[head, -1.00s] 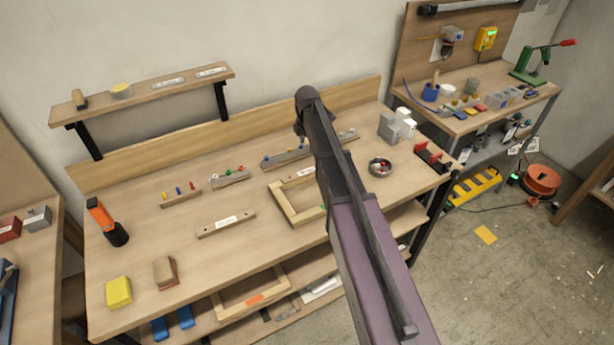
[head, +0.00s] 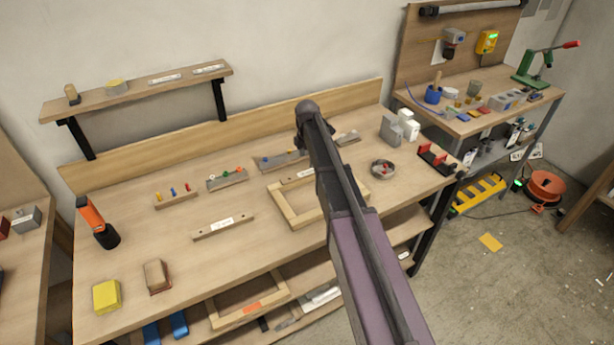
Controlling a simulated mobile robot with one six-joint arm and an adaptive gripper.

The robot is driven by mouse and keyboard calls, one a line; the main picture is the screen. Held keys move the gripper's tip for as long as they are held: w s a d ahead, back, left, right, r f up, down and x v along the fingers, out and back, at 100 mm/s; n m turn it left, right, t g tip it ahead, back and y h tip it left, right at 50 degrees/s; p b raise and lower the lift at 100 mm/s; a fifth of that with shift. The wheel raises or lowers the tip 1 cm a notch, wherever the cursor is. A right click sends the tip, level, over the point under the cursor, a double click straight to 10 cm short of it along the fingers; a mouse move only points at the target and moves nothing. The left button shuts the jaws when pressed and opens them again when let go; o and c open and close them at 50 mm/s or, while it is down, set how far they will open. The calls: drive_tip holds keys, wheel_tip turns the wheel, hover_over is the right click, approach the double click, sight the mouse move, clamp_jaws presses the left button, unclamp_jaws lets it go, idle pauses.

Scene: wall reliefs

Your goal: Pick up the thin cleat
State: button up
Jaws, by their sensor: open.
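A narrow wooden strip (head: 224,227) with a white label and a hole near each end lies flat on the middle of the workbench. Another labelled strip (head: 298,175) lies by the back of a wooden frame, partly hidden by my arm. I cannot read the labels, so I cannot tell which is the thin cleat. My arm reaches up across the middle of the view. My gripper does not show.
The workbench (head: 135,235) also holds an orange-and-black tool (head: 98,222), a yellow block (head: 107,297), a brown block (head: 158,277), a wooden frame (head: 285,211) and a round dish (head: 382,169). A wall shelf (head: 140,92) hangs above. Bench space around the middle strip is clear.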

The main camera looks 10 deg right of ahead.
sight(307, 173)
drive_tip(key=shift+f, duration=0.1)
drive_tip(key=shift+s+a+f+b, duration=0.1)
drive_tip(key=shift+f+b, duration=2.4)
drive_tip(key=shift+b, duration=0.1)
clamp_jaws()
